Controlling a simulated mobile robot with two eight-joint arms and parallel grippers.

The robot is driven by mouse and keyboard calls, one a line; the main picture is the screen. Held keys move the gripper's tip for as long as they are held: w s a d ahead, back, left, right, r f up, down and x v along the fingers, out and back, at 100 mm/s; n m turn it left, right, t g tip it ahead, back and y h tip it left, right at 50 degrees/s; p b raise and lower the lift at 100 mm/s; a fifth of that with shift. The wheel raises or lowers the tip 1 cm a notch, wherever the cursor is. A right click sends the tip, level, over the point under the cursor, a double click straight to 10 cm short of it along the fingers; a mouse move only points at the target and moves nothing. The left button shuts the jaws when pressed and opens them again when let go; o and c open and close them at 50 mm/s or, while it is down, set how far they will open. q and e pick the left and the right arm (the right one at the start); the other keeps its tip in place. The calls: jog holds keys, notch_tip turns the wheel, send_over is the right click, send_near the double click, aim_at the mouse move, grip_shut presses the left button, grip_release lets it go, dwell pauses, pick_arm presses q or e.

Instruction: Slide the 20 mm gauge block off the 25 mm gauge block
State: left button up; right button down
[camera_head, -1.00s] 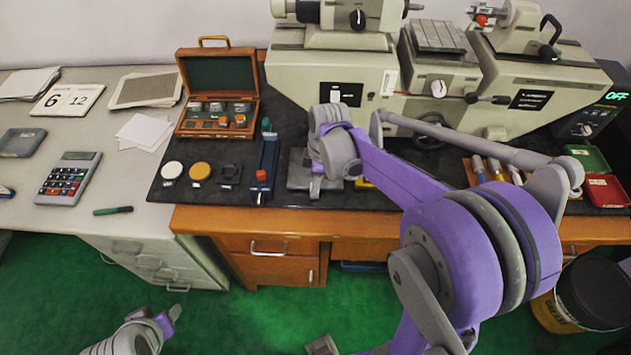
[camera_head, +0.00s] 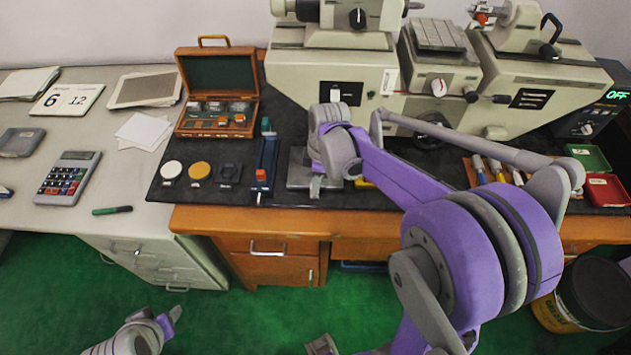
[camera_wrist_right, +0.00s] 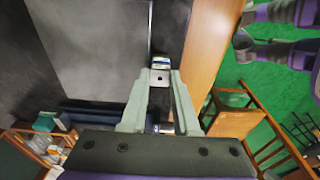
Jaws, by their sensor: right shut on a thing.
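In the right wrist view a small metal block (camera_wrist_right: 160,76) lies between the fingertips of my right gripper (camera_wrist_right: 160,84), which is shut on it. A second small, shiny block with a blue band (camera_wrist_right: 160,62) shows right against its far side. I cannot read their sizes, so I cannot tell which is the 20 mm and which the 25 mm gauge block. Both are at the edge of a grey plate (camera_wrist_right: 90,45). In the head view my right gripper (camera_head: 315,187) is low over the plate's front, and its wrist hides the blocks. My left gripper (camera_head: 172,318) is far from the bench, its jaws unclear.
An open wooden case (camera_head: 215,125) stands at the back left of the dark mat. A blue holder with a red part (camera_head: 264,175) is left of the plate. White and orange discs (camera_head: 199,171) lie farther left. A large measuring machine (camera_head: 330,75) fills the back.

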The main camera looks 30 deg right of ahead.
pick_arm(q)
jog(key=shift+s+f, duration=0.1)
jog(key=shift+f, duration=0.2)
pick_arm(e)
jog(key=shift+f, duration=0.3)
pick_arm(q)
jog(key=shift+f+b, duration=0.15)
jog(key=shift+b, duration=0.2)
pick_arm(e)
jog(key=shift+w+d, duration=0.4)
jog(key=shift+w, duration=0.25)
dwell(2.3)
jog(key=shift+r, duration=0.15)
jog(key=shift+w+d+r+p, duration=0.1)
jog(key=shift+r+p, duration=0.55)
jog(key=shift+r, duration=0.55)
jog(key=shift+w+r+p, duration=0.1)
jog(key=shift+r+p, duration=0.55)
jog(key=shift+r, duration=0.55)
pick_arm(q)
jog(key=r, duration=0.1)
jog(key=w+r, duration=0.1)
jog(key=r, duration=0.1)
jog(key=shift+w+r, duration=0.15)
jog(key=shift+r, duration=0.15)
